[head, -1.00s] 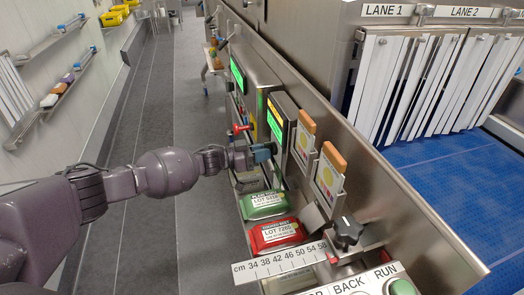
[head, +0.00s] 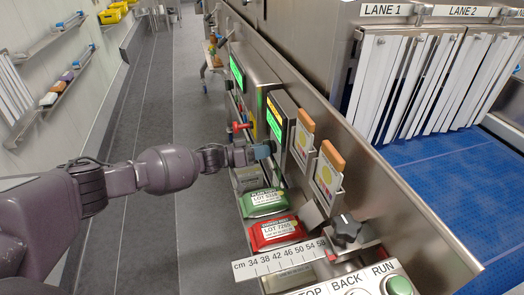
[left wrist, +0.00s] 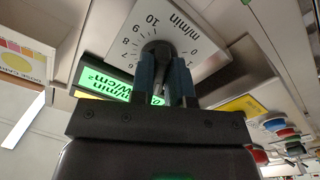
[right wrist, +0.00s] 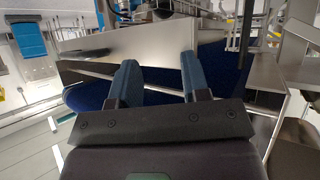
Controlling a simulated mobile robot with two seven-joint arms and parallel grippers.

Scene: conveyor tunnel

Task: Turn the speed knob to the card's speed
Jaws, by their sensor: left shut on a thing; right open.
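The speed dial (left wrist: 193,28) is a pale plate marked m/min, with numbers up to 10 around a dark knob (left wrist: 158,50) in the left wrist view. My left gripper (left wrist: 163,72) is shut on this knob, one blue finger on each side; the knob's pointer cannot be read. In the head view my left gripper (head: 262,151) is at the panel. A lit green display (left wrist: 118,86) beside the dial shows m/min text upside down, partly hidden by the fingers. Two cards with orange tops (head: 303,138) (head: 328,172) stand right of the panel. My right gripper (right wrist: 158,82) is open and empty.
A black knob (head: 346,229), a centimetre ruler (head: 280,258), and red (head: 275,233) and green (head: 263,203) lot packs are nearer along the rail. STOP, BACK and RUN controls (head: 350,284) are at the front. The grey floor (head: 150,225) at left is clear.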

